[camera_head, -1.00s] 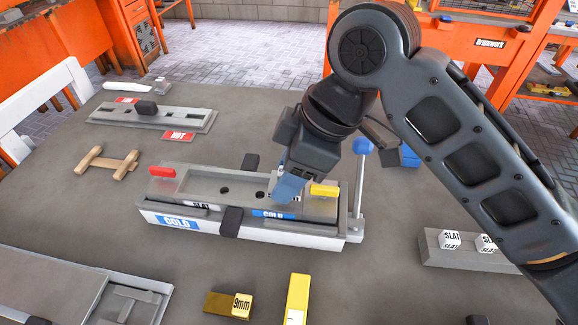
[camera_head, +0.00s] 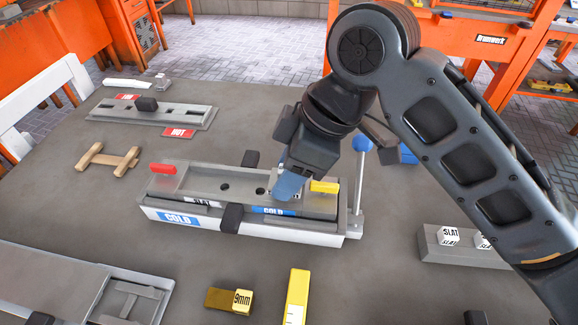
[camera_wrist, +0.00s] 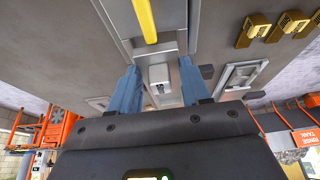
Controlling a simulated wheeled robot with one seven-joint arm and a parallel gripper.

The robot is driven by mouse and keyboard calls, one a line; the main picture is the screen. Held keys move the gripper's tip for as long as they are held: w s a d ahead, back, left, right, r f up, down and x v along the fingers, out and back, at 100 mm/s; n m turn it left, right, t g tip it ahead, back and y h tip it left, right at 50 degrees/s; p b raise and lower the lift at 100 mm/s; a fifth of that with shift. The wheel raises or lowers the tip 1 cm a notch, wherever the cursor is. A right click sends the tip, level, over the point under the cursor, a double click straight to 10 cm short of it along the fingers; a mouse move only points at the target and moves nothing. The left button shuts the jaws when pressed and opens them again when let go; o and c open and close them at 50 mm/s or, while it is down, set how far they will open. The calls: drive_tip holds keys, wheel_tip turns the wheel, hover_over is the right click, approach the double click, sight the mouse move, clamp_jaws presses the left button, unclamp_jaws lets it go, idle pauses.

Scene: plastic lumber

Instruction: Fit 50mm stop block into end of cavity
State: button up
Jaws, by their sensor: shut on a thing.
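The mould (camera_head: 205,184) lies in the middle of the table, a long grey frame on a white base with blue COLD labels, a red handle at its left end and a yellow one at its right. My gripper (camera_head: 287,187), with blue fingers, is over the mould's right part, beside the yellow handle. It is shut on a small whitish block (camera_wrist: 158,73), seen between the fingers in the wrist view. In the head view the fingers hide most of the block. I cannot tell whether the block touches the cavity floor or end wall.
A post with a blue ball (camera_head: 361,145) stands at the mould's right end. Dark clamps (camera_head: 231,218) sit on its near and far sides. A 9mm block (camera_head: 242,301) and a yellow bar (camera_head: 297,298) lie in front. SLAT blocks (camera_head: 448,237) stand at right.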

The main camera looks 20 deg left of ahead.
drive_tip(key=shift+f, duration=0.65)
idle(0.8)
drive_tip(key=o, duration=1)
drive_tip(key=shift+o, duration=1)
drive_tip(key=shift+s+f, duration=0.1)
drive_tip(key=shift+o, duration=1.4)
drive_tip(key=shift+s+f, duration=0.1)
wheel_tip(320, 180, up, 8)
drive_tip(key=p, duration=0.6)
drive_tip(key=shift+f, duration=0.2)
